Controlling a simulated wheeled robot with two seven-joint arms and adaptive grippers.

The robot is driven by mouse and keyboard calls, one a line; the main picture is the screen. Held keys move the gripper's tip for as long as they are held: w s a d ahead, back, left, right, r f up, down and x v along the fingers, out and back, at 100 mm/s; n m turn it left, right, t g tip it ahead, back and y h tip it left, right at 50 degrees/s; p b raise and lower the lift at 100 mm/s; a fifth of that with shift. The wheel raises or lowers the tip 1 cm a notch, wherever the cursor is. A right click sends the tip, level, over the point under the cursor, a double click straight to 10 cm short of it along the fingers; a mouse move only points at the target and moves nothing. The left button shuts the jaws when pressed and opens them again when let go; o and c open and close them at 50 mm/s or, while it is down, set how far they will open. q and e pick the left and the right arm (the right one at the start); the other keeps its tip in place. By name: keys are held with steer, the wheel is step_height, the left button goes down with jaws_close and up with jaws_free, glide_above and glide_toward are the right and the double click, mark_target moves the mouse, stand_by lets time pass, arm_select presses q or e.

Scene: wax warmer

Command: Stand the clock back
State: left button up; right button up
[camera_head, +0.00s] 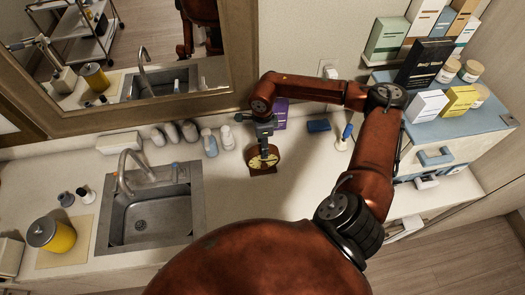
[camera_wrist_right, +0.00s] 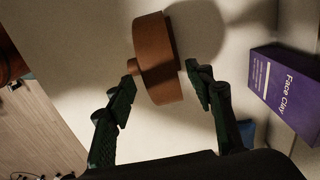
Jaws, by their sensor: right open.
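The clock (camera_head: 263,161) is a small brown wooden piece with a pale round dial, on the counter right of the sink. Its dial faces the head camera; I cannot tell whether it stands upright or leans. My right gripper (camera_head: 264,138) is directly behind and above it. In the right wrist view the clock (camera_wrist_right: 155,62) shows its plain brown back and side. There the two fingers of my right gripper (camera_wrist_right: 160,80) are apart, one on each side of the clock, with no clear grip on it. My left gripper is out of view.
A purple Face Clay box (camera_wrist_right: 289,91) stands close to the right gripper. Several bottles (camera_head: 209,143) line the wall left of the clock, beside the sink (camera_head: 145,219). A blue block (camera_head: 318,126) lies to the right. The counter in front of the clock is clear.

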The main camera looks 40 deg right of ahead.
step_height(320, 180, up, 8)
steer(key=b, duration=0.1)
steer(key=shift+r+b, duration=0.15)
steer(key=shift+b, duration=0.15)
